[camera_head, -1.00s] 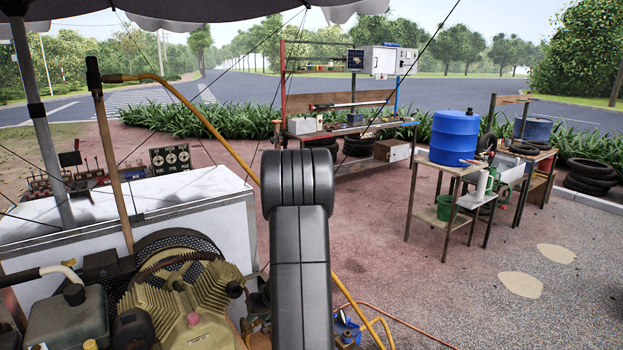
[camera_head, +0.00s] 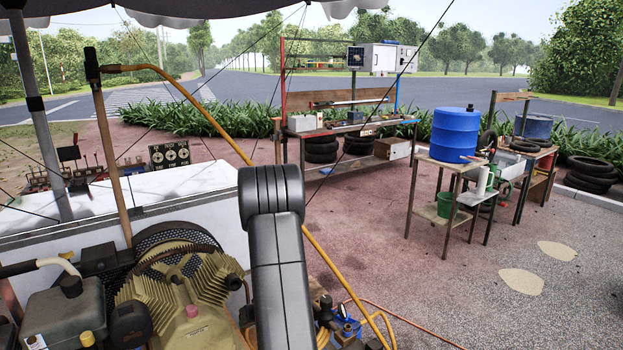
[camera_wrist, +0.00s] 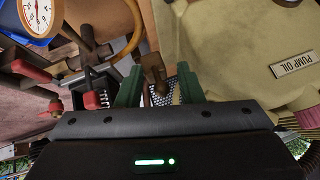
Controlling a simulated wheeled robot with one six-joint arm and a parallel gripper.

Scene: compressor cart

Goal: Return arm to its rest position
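My gripper (camera_wrist: 160,88) shows in the wrist view as two green fingers standing well apart. Nothing appears held between them; a brass fitting (camera_wrist: 154,68) and a perforated metal plate (camera_wrist: 183,78) show beyond the gap. In the head view my dark arm link rises in the lower middle, and my gripper is hidden there. The tan compressor (camera_head: 185,305) stands at the lower left of the head view, left of my arm. In the wrist view a tan body labelled PUMP OIL (camera_wrist: 240,50) fills the upper right, close to the gripper.
A yellow hose (camera_head: 215,125) runs diagonally behind my arm. A blue barrel (camera_head: 455,135) stands on a workbench at the right. The paved ground between is open.

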